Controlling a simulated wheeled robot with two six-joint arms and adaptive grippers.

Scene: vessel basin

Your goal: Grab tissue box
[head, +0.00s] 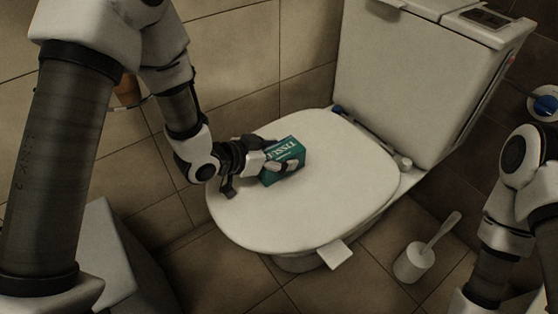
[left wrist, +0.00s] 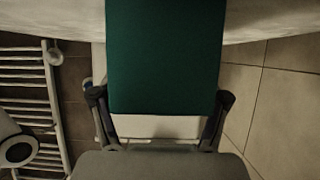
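The green tissue box (head: 281,161) with white lettering is at the left part of the closed toilet lid (head: 335,205). I cannot tell whether it touches the lid or is slightly above it. My left gripper (head: 279,166) reaches it from the left, with its fingers around it. In the left wrist view the box (left wrist: 165,55) fills the space between the two fingers of my left gripper (left wrist: 160,98), which appear to press on its sides. The far end of the box is out of that view. My right arm shows at the right edge, but its gripper is not visible.
The toilet tank (head: 405,75) stands behind the lid. A white toilet brush in its holder (head: 413,262) stands on the tiled floor at the right. A white rack (left wrist: 30,105) shows at the left of the left wrist view.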

